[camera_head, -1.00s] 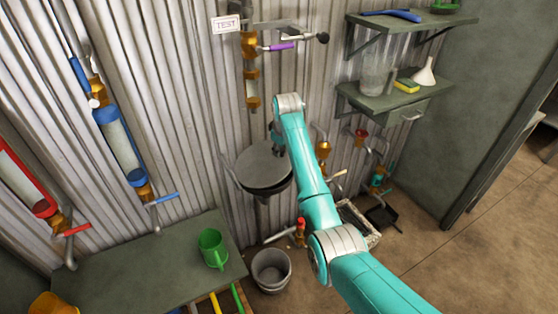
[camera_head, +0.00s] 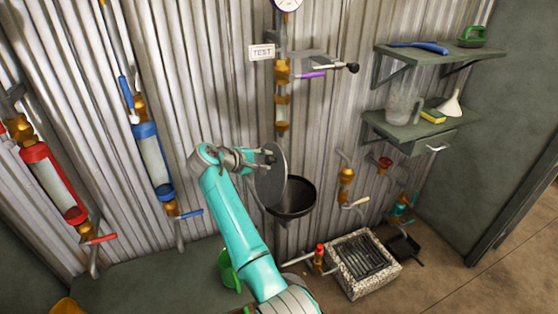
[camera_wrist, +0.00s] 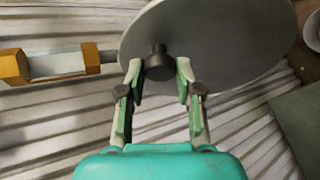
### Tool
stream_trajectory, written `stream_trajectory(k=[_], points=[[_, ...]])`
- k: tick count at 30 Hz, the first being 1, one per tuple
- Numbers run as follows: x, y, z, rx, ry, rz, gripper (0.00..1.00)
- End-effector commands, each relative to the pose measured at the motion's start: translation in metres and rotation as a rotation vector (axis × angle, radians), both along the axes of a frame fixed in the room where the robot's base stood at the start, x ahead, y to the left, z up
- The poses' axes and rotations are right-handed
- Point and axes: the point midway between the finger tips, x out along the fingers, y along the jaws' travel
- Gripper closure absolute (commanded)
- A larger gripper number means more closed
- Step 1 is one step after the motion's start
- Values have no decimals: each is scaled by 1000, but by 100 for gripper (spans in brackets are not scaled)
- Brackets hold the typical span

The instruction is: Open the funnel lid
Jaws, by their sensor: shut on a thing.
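The funnel lid (camera_head: 272,178) is a round grey disc, tilted up nearly on edge at the left side of the funnel. The dark round funnel (camera_head: 296,205) stands against the corrugated wall, its mouth uncovered. My gripper (camera_head: 262,158) is to the left of the lid, shut on the lid's dark knob. In the wrist view the gripper (camera_wrist: 160,72) has its green fingers on both sides of the knob (camera_wrist: 159,62), with the lid's grey face (camera_wrist: 215,40) behind it. The far side of the lid is hidden.
A brass and glass pipe (camera_head: 282,98) with a purple-handled valve (camera_head: 312,75) rises above the funnel. A stone-edged grate (camera_head: 360,262) is on the floor at right. Shelves (camera_head: 412,130) hold a jug and white funnel. A green mug (camera_head: 229,268) is partly behind my arm.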

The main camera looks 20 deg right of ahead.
Motion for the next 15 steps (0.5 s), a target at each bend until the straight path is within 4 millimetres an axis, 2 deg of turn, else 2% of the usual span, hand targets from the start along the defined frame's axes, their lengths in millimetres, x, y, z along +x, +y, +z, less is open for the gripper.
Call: stream_trajectory(k=[1,6,15], points=[[-1,12,0,-47,-3,4,100],[-4,42,-2,-204,-20,5,100],[-8,81,-11,-415,-44,3,100]])
